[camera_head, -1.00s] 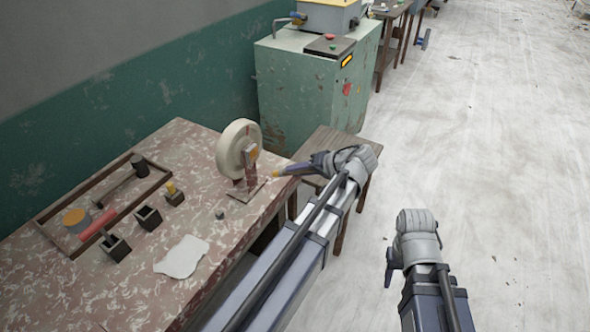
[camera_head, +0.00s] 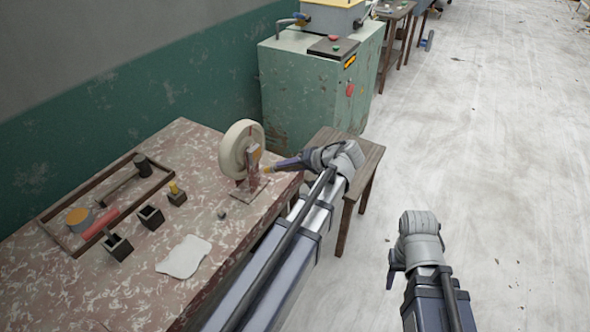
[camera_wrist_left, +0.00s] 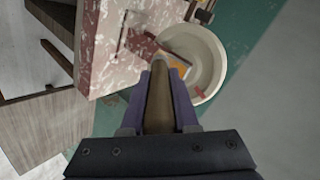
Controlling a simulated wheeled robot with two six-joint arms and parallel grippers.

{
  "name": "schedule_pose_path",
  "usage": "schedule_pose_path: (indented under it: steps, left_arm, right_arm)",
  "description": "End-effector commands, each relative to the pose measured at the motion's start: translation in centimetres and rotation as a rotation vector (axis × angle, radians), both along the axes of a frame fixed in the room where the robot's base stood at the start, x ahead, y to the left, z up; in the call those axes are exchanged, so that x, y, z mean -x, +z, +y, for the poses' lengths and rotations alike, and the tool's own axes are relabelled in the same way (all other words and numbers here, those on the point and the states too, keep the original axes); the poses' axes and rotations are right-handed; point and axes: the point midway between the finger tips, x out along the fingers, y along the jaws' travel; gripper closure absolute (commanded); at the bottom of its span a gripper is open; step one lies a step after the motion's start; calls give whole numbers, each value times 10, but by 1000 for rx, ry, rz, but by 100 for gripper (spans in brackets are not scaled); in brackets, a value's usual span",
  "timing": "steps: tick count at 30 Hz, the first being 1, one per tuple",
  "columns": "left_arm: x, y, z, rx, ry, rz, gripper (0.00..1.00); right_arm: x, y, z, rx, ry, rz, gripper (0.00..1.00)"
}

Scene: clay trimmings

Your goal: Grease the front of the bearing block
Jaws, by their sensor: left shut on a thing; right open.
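The bearing block (camera_head: 253,172) is a reddish-brown upright on a base plate at the table's right edge, beside a cream wheel (camera_head: 240,143). An orange patch shows near its top, also beside the wheel (camera_wrist_left: 211,62) in the left wrist view. My left gripper (camera_head: 290,163) is shut on a brush-like tool (camera_wrist_left: 158,108) with a brown handle. In the head view the tool's yellowish tip is close to the block's right side. I cannot tell whether it touches. My right gripper (camera_head: 391,271) is open and empty over the floor, at lower right.
A wooden stool (camera_head: 362,165) stands right of the table. A green cabinet (camera_head: 300,95) stands behind.

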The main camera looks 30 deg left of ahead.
Motion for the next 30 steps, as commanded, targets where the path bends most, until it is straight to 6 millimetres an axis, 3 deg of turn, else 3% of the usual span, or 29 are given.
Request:
schedule_pose_path:
  steps: [12, 30]
  left_arm:
    - [-2, 0, 32, 0, 1, 1, 100]
    - [-3, 0, 36, 0, -1, 1, 100]
  right_arm:
    - [0, 0, 0, 0, 0, 0, 50]
    - [0, 0, 0, 0, 0, 0, 50]
